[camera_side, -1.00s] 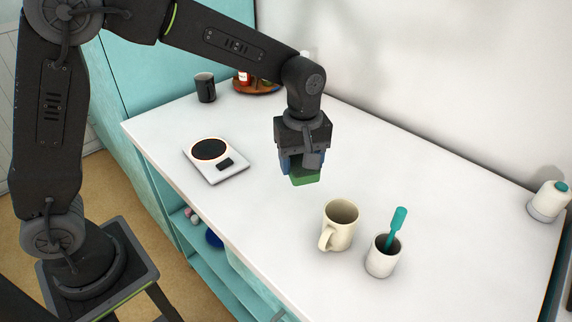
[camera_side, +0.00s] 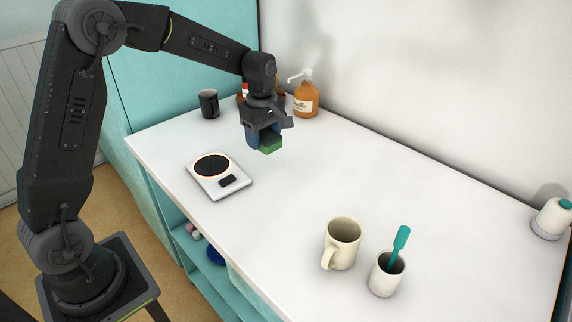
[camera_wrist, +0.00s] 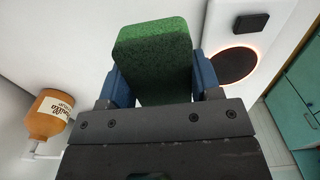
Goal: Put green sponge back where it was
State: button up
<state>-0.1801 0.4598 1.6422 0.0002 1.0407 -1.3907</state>
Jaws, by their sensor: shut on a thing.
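The green sponge (camera_side: 270,144) is held between the blue fingers of my gripper (camera_side: 262,140). In the side view it hangs over the counter, to the right of the kitchen scale and in front of the orange bottle. In the wrist view the sponge (camera_wrist: 155,60) fills the space between the fingers of my gripper (camera_wrist: 160,85) and sticks out past their tips. It appears to be clear of the counter.
A white scale (camera_side: 220,176) with a dark round plate lies left of my gripper. An orange pump bottle (camera_side: 306,99) and a black cup (camera_side: 209,104) stand behind. A cream mug (camera_side: 341,243) and a white cup (camera_side: 386,275) with a teal utensil stand in front. Mid-counter is clear.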

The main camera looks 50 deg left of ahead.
send_over(286, 172)
notch_tip(286, 172, down, 4)
jog(key=shift+d+r, duration=0.1)
jog(key=shift+r, duration=0.15)
jog(key=shift+f, duration=1.95)
jog(key=shift+f, duration=0.1)
jog(key=o, duration=0.9)
